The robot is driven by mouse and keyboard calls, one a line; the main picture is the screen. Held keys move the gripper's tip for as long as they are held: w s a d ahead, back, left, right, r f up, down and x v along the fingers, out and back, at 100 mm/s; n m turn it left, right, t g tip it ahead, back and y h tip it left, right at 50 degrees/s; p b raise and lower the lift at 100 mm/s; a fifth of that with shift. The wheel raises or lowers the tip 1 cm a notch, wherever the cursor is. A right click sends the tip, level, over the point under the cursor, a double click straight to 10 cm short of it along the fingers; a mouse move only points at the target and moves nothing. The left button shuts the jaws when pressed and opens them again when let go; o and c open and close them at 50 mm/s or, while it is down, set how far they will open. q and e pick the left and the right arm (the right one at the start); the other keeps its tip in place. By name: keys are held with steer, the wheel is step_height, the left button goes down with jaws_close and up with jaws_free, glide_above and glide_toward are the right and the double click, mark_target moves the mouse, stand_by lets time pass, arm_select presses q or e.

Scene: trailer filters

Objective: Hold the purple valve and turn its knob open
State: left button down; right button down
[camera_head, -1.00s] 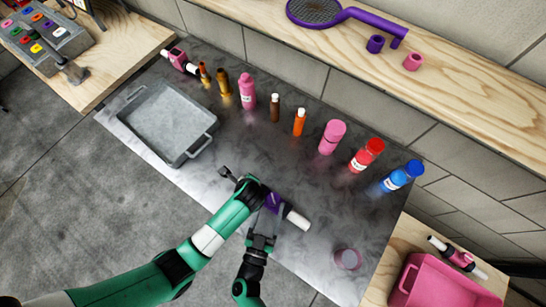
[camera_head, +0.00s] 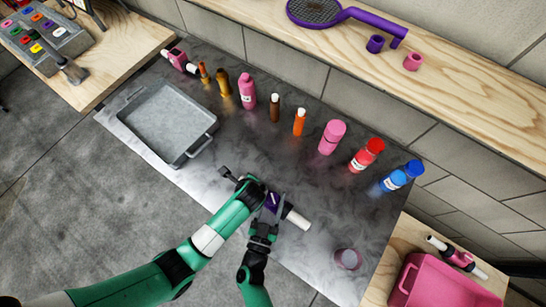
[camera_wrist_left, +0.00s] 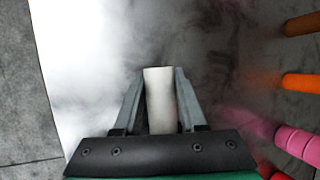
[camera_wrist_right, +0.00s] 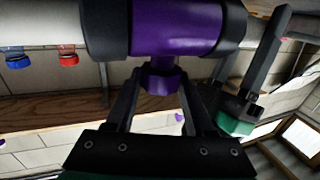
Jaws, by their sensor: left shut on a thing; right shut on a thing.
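The purple valve (camera_head: 272,199) is held above the dark marbled table, partly hidden behind my grippers; its white pipe end (camera_head: 298,218) sticks out to the right. My left gripper (camera_wrist_left: 160,82) is shut on the valve's other white pipe end (camera_wrist_left: 160,105); in the head view its fingers are mostly hidden by its own wrist. In the right wrist view the purple valve body (camera_wrist_right: 175,27) has black collars on both sides. Its small purple knob (camera_wrist_right: 160,78) sits between the fingers of my right gripper (camera_wrist_right: 160,88), shut on it. The right gripper also shows in the head view (camera_head: 268,217).
A grey tray (camera_head: 211,127) lies at the table's left. Several bottles, including a pink one (camera_head: 332,137) and a red one (camera_head: 367,155), stand along the back. A pink bin (camera_head: 450,285) stands beyond the right edge.

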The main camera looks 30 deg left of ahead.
steer(key=n+g+y, duration=0.1)
steer(key=n+y, duration=0.1)
steer(key=y, duration=0.1)
steer(key=shift+r+y, duration=0.15)
steer(key=shift+y, duration=0.15)
steer(key=shift+n+g+y, duration=0.4)
steer(key=shift+n+g, duration=0.1)
steer(key=c, duration=0.5)
jaws_free()
steer(key=shift+s, duration=0.15)
steer(key=v, duration=1.1)
steer(key=shift+s+d, duration=0.2)
steer(key=shift+s, duration=0.15)
